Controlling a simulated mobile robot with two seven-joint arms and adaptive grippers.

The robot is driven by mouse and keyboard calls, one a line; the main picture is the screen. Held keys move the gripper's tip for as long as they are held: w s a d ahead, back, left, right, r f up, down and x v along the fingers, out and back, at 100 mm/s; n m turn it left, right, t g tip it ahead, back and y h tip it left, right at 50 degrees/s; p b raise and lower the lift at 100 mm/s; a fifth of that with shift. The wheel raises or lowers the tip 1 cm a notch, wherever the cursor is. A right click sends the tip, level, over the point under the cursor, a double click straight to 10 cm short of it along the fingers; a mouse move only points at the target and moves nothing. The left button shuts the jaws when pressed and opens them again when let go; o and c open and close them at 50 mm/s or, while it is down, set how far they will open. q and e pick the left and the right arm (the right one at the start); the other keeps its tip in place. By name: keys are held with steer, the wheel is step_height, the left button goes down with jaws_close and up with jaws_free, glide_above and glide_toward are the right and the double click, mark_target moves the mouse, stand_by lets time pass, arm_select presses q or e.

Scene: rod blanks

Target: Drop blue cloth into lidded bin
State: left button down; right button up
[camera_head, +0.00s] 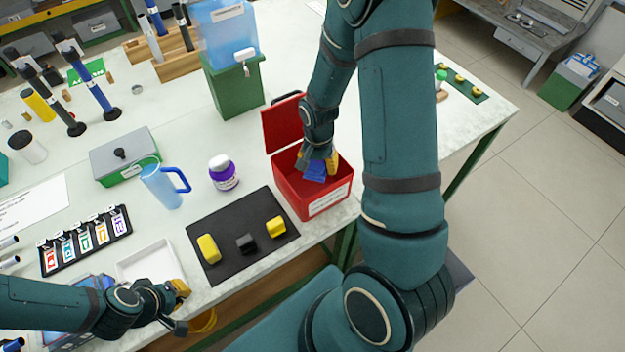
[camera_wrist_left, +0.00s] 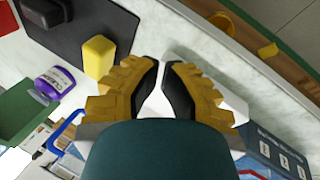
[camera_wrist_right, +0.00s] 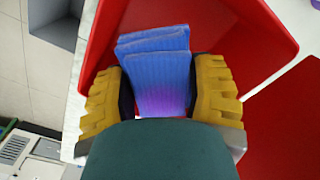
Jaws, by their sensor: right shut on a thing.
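The blue cloth (camera_wrist_right: 158,70) is folded and held between the yellow-padded fingers of my right gripper (camera_wrist_right: 160,95). In the head view the cloth (camera_head: 315,171) hangs at the mouth of the red lidded bin (camera_head: 333,208), inside its rim. The bin's lid (camera_head: 282,125) stands open at its back left side. My right gripper (camera_head: 319,163) is over the bin, pointing down. In the right wrist view the red bin wall (camera_wrist_right: 255,40) surrounds the cloth. My left gripper (camera_wrist_left: 160,85) is empty, its fingers apart, near the table's front edge by a white tray (camera_head: 120,266).
A black mat (camera_head: 225,260) with yellow and dark blocks lies left of the bin. A purple-labelled jar (camera_head: 223,173), a blue pitcher (camera_head: 163,187) and a grey-lidded green box (camera_head: 125,157) stand further left. A green stand with a blue water tank (camera_head: 235,90) is behind the bin.

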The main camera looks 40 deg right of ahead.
steer(key=o, duration=1.1)
steer(key=shift+r, duration=0.1)
step_height(320, 180, up, 12)
arm_select(q)
steer(key=shift+s, duration=0.15)
arm_select(e)
steer(key=shift+s, duration=0.1)
